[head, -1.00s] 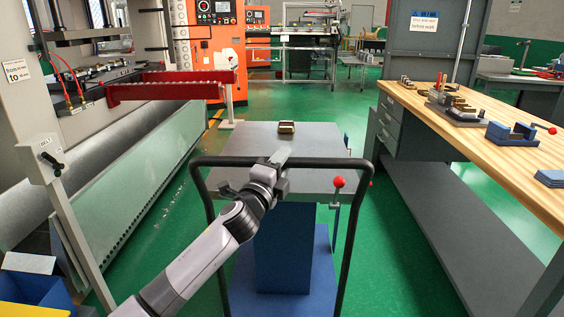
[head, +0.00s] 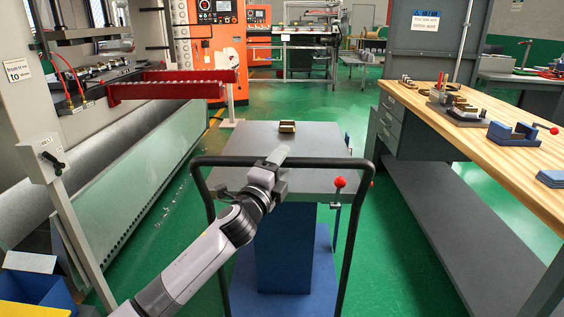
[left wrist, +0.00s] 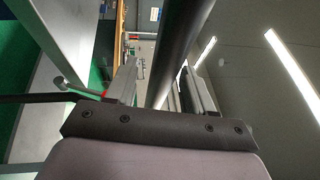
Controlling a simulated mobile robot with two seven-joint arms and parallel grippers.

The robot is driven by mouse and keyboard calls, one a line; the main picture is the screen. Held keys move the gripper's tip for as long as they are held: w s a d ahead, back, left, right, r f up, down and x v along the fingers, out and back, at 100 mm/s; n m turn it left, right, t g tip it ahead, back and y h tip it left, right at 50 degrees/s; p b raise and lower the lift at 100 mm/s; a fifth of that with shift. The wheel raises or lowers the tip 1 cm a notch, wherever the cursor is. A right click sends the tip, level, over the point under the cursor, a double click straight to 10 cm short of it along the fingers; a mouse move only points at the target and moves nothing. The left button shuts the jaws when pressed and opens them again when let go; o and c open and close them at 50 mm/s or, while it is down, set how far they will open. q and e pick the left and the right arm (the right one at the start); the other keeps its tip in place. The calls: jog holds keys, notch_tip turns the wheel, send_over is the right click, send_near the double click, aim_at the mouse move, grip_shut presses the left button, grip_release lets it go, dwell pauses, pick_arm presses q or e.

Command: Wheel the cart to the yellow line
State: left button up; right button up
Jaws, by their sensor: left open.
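The cart has a grey top (head: 318,135), a blue column (head: 284,250) and a black push handle (head: 325,163) on the near side. My left gripper (head: 277,161) is at the handle's top bar, left of its middle. In the left wrist view, the dark handle bar (left wrist: 178,48) passes between the spread fingers of the left gripper (left wrist: 163,88). The jaws are open around the bar. A small patch of yellow (head: 216,117) shows on the floor beyond the cart, at left; most of it is hidden. My right gripper is not in view.
A small brass-coloured block (head: 287,127) sits on the cart top. A red-knobbed lever (head: 340,182) stands at the handle's right. A press with a red rail (head: 170,90) flanks the left, a wooden workbench (head: 490,140) the right. Green floor (head: 300,100) is clear ahead.

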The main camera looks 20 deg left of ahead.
pick_arm(q)
jog(key=shift+v, duration=3)
jog(key=shift+a, duration=0.1)
jog(key=shift+f, duration=0.1)
jog(key=s+f+n+g+p, duration=0.3)
jog(key=s+f+n, duration=0.6)
jog(key=s+f, duration=0.3)
jog(key=s+d+f+n+g+p, duration=0.1)
jog(key=s+f+n+g+p, duration=0.3)
jog(key=s+f+n, duration=0.5)
jog(key=s+f+g, duration=0.2)
jog(key=s+f, duration=0.2)
jog(key=s, duration=0.6)
jog(key=shift+d, duration=0.2)
jog(key=shift+f, duration=0.1)
